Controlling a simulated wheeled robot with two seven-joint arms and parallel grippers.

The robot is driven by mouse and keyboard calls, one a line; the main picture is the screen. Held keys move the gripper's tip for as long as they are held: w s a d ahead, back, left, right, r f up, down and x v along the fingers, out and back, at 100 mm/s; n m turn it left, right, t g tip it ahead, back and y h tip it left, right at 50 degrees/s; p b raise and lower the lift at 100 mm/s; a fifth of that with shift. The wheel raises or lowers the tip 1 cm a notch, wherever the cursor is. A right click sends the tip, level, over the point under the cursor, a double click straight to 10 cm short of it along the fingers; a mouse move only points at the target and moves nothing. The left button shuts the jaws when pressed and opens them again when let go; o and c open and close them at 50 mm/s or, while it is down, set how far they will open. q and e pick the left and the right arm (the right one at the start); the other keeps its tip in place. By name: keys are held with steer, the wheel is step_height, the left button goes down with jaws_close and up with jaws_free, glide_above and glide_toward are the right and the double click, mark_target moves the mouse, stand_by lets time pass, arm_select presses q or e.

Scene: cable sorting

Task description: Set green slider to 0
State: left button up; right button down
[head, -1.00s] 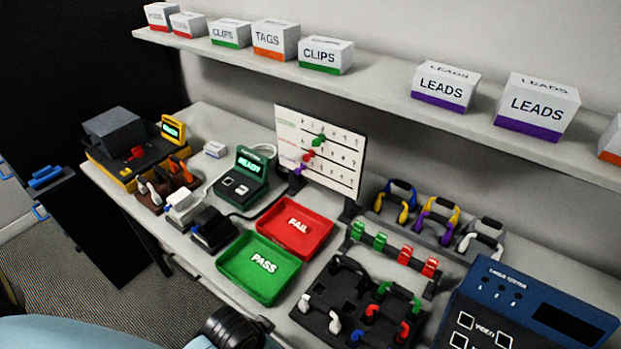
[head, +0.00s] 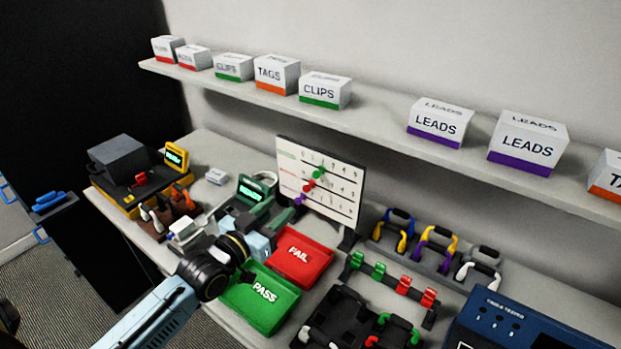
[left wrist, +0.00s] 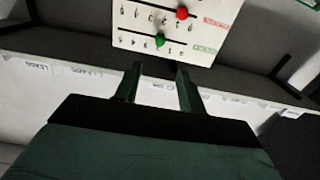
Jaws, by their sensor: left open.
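The white slider board (head: 345,185) stands upright at the back of the bench. Its green slider knob (head: 318,172) sits on the top row, some way right of the row's left end. The green knob (left wrist: 160,41) also shows in the left wrist view, where the board appears upside down. My left gripper (head: 272,205) reaches in from the left over the bench, in front of the board. In the left wrist view its two dark green fingers (left wrist: 158,82) are apart and empty, with the green knob beyond the gap. My right gripper is not seen.
A red knob (head: 309,185) and a purple knob (head: 299,199) sit on lower rows. The green-black READY device (head: 250,188) is close by my left gripper. The red FAIL tray (head: 318,262) and green PASS tray (head: 247,312) lie below. A shelf with boxes runs above.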

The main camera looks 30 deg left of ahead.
mark_target(315, 175)
arm_select(q)
steer(key=w, duration=0.4)
steer(key=w+d, duration=0.1)
steer(key=w, duration=0.3)
steer(key=w+p, duration=0.1)
steer(key=w, duration=0.4)
steer(key=shift+w+d, duration=0.1)
steer(key=shift+d, duration=0.3)
jaws_close()
